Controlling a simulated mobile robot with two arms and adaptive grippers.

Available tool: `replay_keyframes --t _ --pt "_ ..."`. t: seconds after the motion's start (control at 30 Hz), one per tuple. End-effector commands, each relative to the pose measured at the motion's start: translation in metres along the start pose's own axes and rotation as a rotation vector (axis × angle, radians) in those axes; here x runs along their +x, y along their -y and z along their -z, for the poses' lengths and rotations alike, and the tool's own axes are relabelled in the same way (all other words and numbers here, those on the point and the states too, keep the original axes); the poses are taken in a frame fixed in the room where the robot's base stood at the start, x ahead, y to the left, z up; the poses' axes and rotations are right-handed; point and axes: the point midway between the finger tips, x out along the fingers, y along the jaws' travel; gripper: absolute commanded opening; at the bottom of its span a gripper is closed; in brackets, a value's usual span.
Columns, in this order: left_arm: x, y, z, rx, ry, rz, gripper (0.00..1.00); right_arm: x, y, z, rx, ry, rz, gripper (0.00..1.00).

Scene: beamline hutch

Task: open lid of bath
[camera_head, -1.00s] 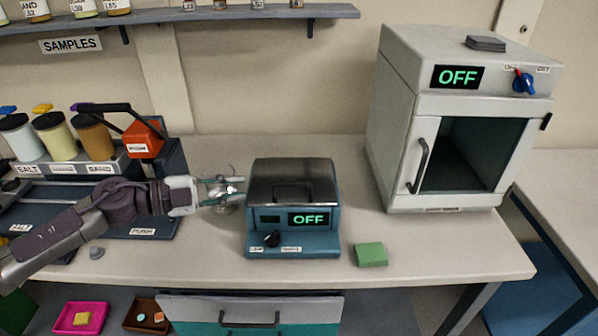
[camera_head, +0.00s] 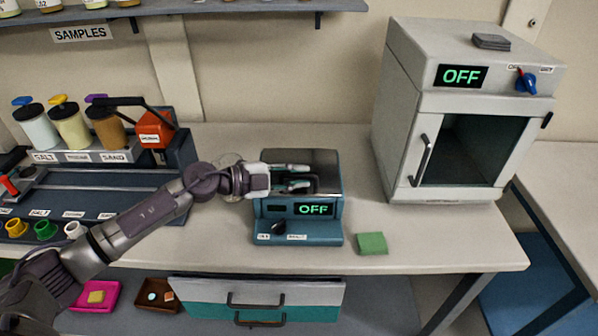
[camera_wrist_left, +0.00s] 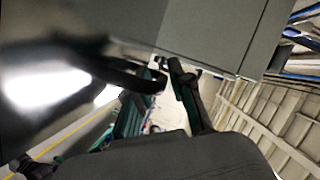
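The bath (camera_head: 330,222) is a teal box on the bench with an "OFF" display and a black knob at its front. Its shiny metal lid (camera_head: 322,160) is down. The lid's dark handle (camera_head: 312,186) is partly hidden by my left gripper (camera_head: 296,177), which reaches over the lid from the left. Its two fingers are apart. In the left wrist view the curved black handle (camera_wrist_left: 118,74) lies near the fingers (camera_wrist_left: 160,105); I cannot tell whether they touch it. My right gripper is not in view.
A white oven (camera_head: 455,120) with an "OFF" display stands at the right. A green block (camera_head: 372,243) lies right of the bath. A dosing rack with jars (camera_head: 75,130) is at the left. A shelf (camera_head: 200,10) runs above. The bench front right is clear.

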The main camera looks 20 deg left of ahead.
Motion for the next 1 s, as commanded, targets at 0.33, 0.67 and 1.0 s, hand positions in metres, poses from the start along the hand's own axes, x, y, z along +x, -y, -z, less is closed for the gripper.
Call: replay_keyframes --t 0.33,0.67,1.0 --pt "0.005 0.0002 -0.0001 0.001 0.0 0.001 0.22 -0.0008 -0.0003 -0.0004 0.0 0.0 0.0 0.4" --pt "0.0047 -0.0001 0.0 0.001 0.0 0.0 0.0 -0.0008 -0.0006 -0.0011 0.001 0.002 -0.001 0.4" --pt "0.0064 0.0062 -0.0008 -0.013 0.001 -0.005 0.0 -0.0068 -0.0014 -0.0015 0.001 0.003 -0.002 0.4"
